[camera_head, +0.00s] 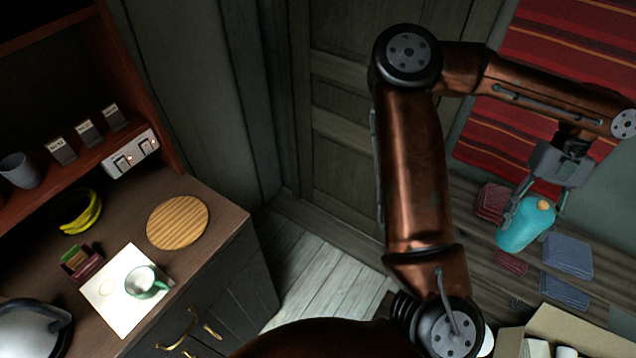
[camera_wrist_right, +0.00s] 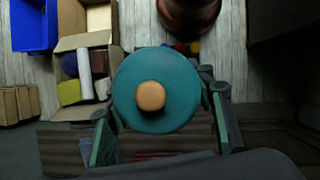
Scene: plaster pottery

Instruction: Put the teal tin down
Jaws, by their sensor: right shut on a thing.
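The teal tin (camera_head: 524,228) has an orange knob on top. My right gripper (camera_head: 534,206) is shut on it, at the right of the head view, over a wooden bench (camera_head: 470,232). The tin looks tilted in the head view; whether it touches the bench I cannot tell. In the right wrist view the tin (camera_wrist_right: 183,93) fills the middle, with its orange knob towards the camera and the fingers on both sides of it. My left gripper does not show.
Folded cloths, dark red (camera_head: 494,202) and grey-blue (camera_head: 568,256), lie on the bench near the tin. An open cardboard box (camera_head: 585,330) stands at lower right. A dark counter at left holds a round wooden board (camera_head: 178,222) and a green cup (camera_head: 143,284).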

